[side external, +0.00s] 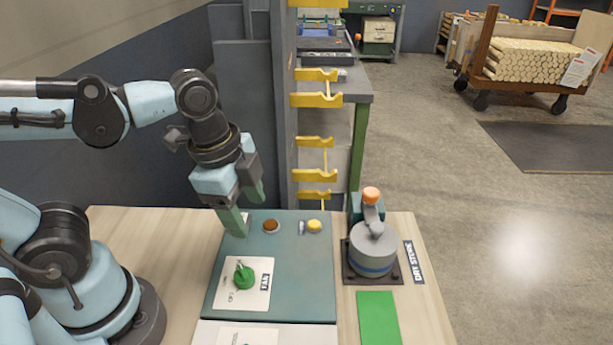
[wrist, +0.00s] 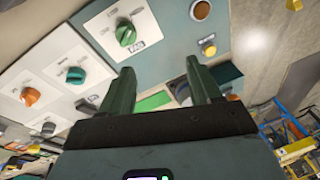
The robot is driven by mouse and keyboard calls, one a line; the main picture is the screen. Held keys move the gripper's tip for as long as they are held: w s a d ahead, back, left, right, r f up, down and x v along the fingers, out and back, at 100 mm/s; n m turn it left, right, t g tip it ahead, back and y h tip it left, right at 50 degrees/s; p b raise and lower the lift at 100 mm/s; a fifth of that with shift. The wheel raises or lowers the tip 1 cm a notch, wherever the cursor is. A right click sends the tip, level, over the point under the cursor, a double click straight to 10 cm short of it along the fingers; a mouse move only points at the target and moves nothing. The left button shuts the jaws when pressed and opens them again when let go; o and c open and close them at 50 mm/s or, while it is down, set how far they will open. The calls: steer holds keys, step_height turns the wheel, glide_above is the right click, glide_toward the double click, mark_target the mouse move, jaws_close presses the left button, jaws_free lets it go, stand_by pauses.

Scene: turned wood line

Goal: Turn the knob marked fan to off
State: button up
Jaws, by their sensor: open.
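A brown button (side external: 271,226) and a yellow button (side external: 313,226) are at the panel's far edge. A grey device with an orange top (side external: 371,195) stands to the right, behind a green pad (side external: 378,318). The wrist view shows a teal knob (wrist: 75,75) and an orange knob (wrist: 31,96).

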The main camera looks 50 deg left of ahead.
mark_target(244, 271)
steer(key=shift+s+d+f+m+g, duration=0.4)
steer(key=shift+f+m, duration=0.65)
steer(key=shift+f, duration=0.85)
steer(key=shift+s+d+f+m+g, duration=0.2)
steer(key=shift+s+f+m+g, duration=0.35)
steer(key=shift+f+m, duration=0.95)
steer(key=shift+s+d+f+m+g, duration=0.3)
steer(key=shift+s+f+m, duration=0.35)
steer(key=shift+f, duration=1.65)
steer(key=c, duration=1)
